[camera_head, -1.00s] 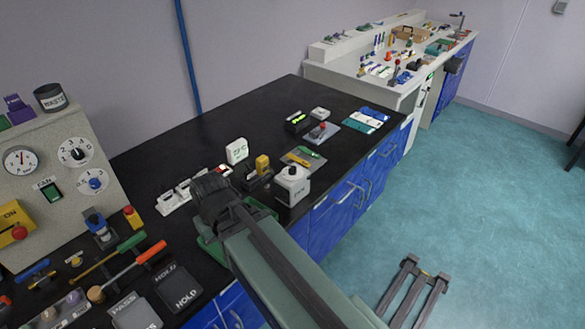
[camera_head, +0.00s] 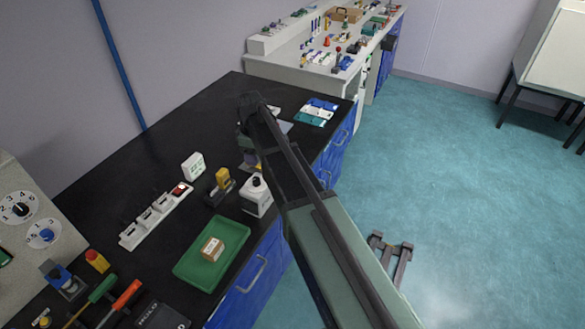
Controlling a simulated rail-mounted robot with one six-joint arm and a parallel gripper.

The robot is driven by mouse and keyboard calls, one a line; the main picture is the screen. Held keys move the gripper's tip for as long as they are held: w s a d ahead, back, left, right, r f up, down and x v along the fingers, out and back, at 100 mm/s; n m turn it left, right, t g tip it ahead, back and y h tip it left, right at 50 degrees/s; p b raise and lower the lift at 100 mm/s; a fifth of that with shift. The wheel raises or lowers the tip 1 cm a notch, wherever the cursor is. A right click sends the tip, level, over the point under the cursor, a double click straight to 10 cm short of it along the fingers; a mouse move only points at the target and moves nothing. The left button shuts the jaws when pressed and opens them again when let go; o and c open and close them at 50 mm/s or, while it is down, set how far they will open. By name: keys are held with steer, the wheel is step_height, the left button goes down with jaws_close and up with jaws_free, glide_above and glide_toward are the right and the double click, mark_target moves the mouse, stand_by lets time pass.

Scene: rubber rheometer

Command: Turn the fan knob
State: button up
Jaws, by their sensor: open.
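The grey control panel (camera_head: 35,225) stands at the left edge and is partly cut off. It carries a black dial knob (camera_head: 18,208) with numbers round it and a blue dial knob (camera_head: 45,234). A white box with a black knob on top (camera_head: 257,194) stands near the bench's front edge. I cannot read which knob is the fan knob. My arm reaches up from the lower right, and my gripper (camera_head: 250,112) is over the far part of the black bench, beyond the white box and well apart from the panel. It is open; its fingers are hard to make out.
The green tray (camera_head: 181,270) holds a small brown box (camera_head: 212,249). A white power strip (camera_head: 155,217), a yellow-topped device (camera_head: 221,184), a white timer-like box (camera_head: 193,166) and screwdrivers (camera_head: 120,303) lie around. The bench's back middle is clear.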

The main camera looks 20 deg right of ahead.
mark_target(256, 179)
steer(key=shift+n, duration=0.8)
steer(key=f+b, duration=1.1)
steer(key=shift+s+a, duration=0.15)
steer(key=shift+a, duration=0.25)
steer(key=shift+r, duration=0.1)
steer(key=c, duration=0.9)
